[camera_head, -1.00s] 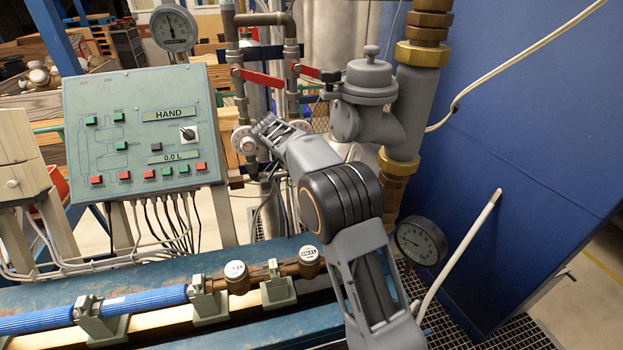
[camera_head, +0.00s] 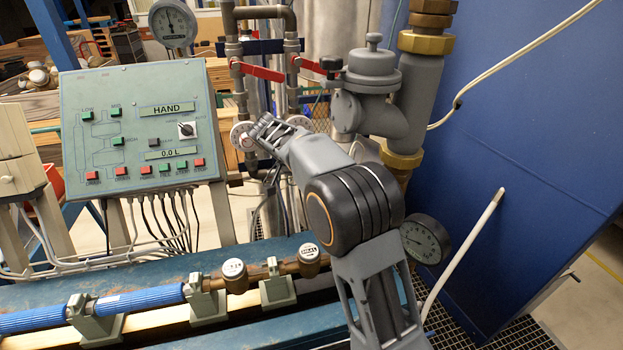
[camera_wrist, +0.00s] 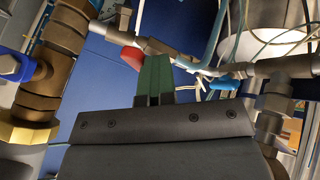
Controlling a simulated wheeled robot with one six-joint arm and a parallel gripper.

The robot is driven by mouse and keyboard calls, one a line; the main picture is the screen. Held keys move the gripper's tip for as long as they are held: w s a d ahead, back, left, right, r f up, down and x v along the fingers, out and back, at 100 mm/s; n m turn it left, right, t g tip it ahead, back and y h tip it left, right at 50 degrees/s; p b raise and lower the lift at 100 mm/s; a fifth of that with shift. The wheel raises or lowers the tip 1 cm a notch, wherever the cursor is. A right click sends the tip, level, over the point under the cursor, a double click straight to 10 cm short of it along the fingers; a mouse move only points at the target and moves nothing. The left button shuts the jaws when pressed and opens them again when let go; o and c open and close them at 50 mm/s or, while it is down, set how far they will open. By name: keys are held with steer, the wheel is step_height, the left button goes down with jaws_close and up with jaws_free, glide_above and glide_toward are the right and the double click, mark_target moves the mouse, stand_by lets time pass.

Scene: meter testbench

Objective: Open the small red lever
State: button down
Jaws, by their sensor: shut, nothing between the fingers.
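A small red lever (camera_wrist: 132,58) shows in the wrist view, on a grey pipe fitting. My gripper (camera_wrist: 156,60) has dark green fingers that are closed together, with nothing held. The fingertips are just right of the red lever; I cannot tell whether they touch it. In the head view my arm reaches up and left toward the pipes, and my fingers cannot be made out. Two longer red handles, a left one (camera_head: 262,73) and a right one (camera_head: 312,66), sit on the vertical pipes there.
A control panel (camera_head: 140,130) stands left of my arm. A grey valve body (camera_head: 372,85) and a pressure gauge (camera_head: 424,240) are close on the right. The wrist view shows a brass pipe (camera_wrist: 45,85) and a blue lever (camera_wrist: 228,83).

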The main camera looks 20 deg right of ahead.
steer(key=s+n+b, duration=0.1)
steer(key=b, duration=0.1)
steer(key=n+t+b, duration=0.1)
steer(key=b, duration=0.1)
steer(key=s+d+n+b, duration=0.1)
steer(key=b, duration=0.1)
steer(key=shift+s+f+t, duration=0.3)
steer(key=shift+s+t, duration=0.05)
steer(key=shift+t, duration=0.05)
steer(key=n+t+b, duration=0.1)
steer(key=s+d+n+t+b, duration=0.1)
steer(key=n, duration=0.1)
steer(key=s+d+n+y+b, duration=0.1)
steer(key=b, duration=0.1)
steer(key=shift+d+r+n+t, duration=0.2)
steer(key=shift+r+n+t, duration=0.1)
steer(key=shift+t, duration=0.1)
steer(key=shift+s+d, duration=0.1)
steer(key=shift+s, duration=0.05)
